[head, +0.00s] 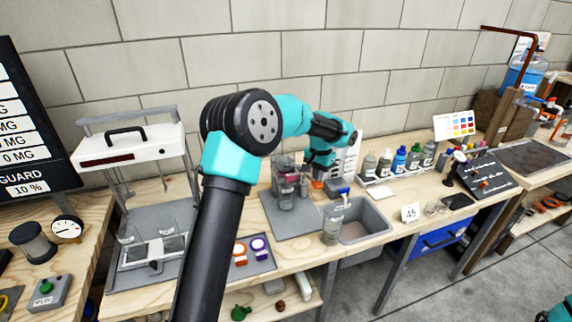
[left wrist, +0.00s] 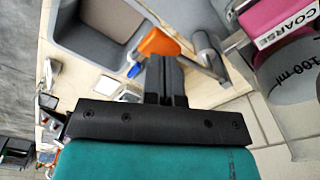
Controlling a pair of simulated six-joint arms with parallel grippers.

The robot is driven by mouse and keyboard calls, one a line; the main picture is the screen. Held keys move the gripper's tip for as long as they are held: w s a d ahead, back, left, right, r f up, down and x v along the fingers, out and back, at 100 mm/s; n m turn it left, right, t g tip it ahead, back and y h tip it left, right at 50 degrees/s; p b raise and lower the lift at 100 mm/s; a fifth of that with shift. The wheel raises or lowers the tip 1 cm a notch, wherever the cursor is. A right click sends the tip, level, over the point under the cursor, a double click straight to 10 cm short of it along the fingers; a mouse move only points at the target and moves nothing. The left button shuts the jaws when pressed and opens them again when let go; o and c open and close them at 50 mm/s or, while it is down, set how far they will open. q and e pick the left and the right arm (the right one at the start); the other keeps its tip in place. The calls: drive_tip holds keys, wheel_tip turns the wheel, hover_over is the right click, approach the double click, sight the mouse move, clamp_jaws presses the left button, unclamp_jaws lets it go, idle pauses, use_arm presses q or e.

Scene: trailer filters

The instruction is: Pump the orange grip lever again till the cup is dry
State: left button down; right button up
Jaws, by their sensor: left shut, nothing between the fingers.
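The orange grip (left wrist: 158,42) of the lever is at the tips of my left gripper (left wrist: 166,62) in the left wrist view. The fingers are shut with nothing between them; I cannot tell whether they touch the grip. A metal bar (left wrist: 208,55) is beside the grip. In the head view the orange grip (head: 317,184) shows small below my left gripper (head: 320,176), by the sink. A clear cup with a 100 ml mark (left wrist: 290,68) and a pink COARSE label (left wrist: 275,25) is at the right of the wrist view. Its water level cannot be made out. My right gripper is out of view.
A clear vessel (head: 286,190) stands on a grey mat (head: 297,229). Several small bottles (head: 400,160) line the back.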

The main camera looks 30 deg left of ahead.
use_arm(q)
drive_tip(key=shift+f, duration=3.35)
drive_tip(key=shift+r, duration=3.65)
drive_tip(key=shift+f, duration=0.1)
idle(0.9)
